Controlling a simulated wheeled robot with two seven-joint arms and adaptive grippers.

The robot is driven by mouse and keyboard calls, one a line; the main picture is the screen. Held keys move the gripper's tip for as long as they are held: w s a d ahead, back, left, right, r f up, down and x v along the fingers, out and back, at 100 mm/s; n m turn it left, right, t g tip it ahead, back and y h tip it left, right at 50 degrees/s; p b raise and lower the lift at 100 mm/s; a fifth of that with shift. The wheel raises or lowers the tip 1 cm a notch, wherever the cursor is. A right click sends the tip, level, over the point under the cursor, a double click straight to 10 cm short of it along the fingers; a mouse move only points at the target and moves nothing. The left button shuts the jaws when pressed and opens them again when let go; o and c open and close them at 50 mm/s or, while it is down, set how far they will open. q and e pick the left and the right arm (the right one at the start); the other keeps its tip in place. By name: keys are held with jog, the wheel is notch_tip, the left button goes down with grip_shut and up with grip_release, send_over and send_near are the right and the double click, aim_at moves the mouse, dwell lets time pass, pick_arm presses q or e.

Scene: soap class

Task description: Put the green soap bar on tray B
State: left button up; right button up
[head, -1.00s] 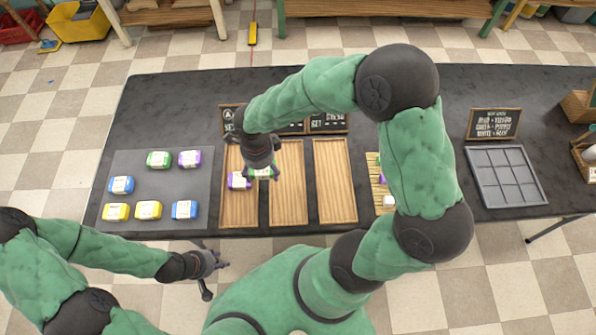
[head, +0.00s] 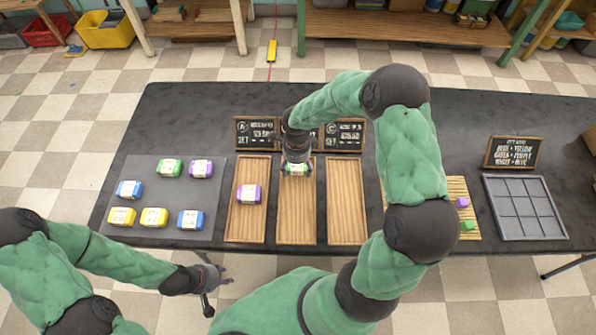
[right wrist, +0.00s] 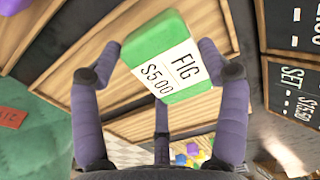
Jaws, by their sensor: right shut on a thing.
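The green soap bar (right wrist: 160,60), with a white label reading FIG $5.00, is between the fingers of my right gripper (right wrist: 165,75). In the head view, my right gripper (head: 297,162) is shut on this bar (head: 288,169) over the far part of the middle wooden tray (head: 297,225). I cannot tell whether the bar touches the tray. The middle tray lies between the trays with signs A (head: 255,133) and C (head: 342,135); my arm mostly hides its own sign. My left gripper (head: 214,278) is low, off the near table edge, with its jaws unclear.
The left tray (head: 245,228) holds a purple bar (head: 249,194). The right tray (head: 346,200) is empty. A grey mat (head: 150,190) holds several bars, including another green one (head: 170,168). A grey compartment tray (head: 525,208) and small coloured blocks (head: 463,202) are at the right.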

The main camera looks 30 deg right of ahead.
aim_at(298, 171)
jog(key=shift+w+d+f, duration=0.1)
jog(key=shift+d+f, duration=0.15)
jog(key=shift+f, duration=0.15)
jog(key=shift+w+f+b, duration=0.1)
jog(key=shift+f+b, duration=0.3)
jog(key=shift+f, duration=1.05)
jog(key=shift+f, duration=0.15)
jog(key=o, duration=1.2)
jog(key=shift+r, duration=0.2)
notch_tip(298, 171, up, 12)
jog(key=p, duration=0.2)
jog(key=shift+p, duration=0.4)
